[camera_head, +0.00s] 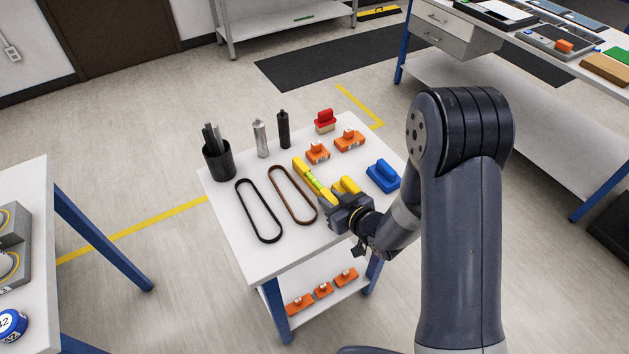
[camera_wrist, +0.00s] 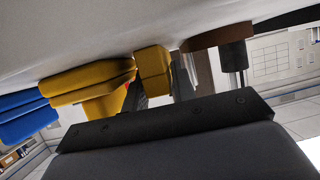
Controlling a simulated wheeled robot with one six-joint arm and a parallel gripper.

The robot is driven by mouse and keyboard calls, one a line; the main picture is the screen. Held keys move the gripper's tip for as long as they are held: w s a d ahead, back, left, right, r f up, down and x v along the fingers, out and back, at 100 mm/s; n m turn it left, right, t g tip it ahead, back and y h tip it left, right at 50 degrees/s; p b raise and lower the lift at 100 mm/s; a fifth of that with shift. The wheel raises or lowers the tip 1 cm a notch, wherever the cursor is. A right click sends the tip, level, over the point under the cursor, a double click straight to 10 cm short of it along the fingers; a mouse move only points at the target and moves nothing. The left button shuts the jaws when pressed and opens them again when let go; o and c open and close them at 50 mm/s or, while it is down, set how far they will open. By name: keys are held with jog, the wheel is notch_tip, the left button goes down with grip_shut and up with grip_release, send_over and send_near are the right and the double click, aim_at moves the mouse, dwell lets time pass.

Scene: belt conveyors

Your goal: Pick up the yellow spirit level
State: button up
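The yellow spirit level (camera_head: 313,179) lies on the small white table, slanting from upper left to lower right. Its green vial shows near the middle. My gripper (camera_head: 334,208) is at its near, lower-right end and hides part of it. In the wrist view the yellow end of the level (camera_wrist: 153,68) shows between the two fingers of my gripper (camera_wrist: 160,92), close to both. I cannot tell whether the fingers press on it. The level looks to be still at the table surface.
A yellow block (camera_head: 346,184) is right beside my gripper, and a blue block (camera_head: 383,175) is farther right. A brown belt (camera_head: 292,194) and a black belt (camera_head: 258,211) lie left. Orange pieces (camera_head: 348,139), bottles (camera_head: 283,130) and a black cup (camera_head: 219,160) stand behind.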

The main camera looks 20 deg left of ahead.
jog(key=shift+x, duration=0.8)
grip_shut()
jog(key=shift+r, duration=0.15)
notch_tip(320, 180, up, 10)
jog(key=shift+f, duration=0.2)
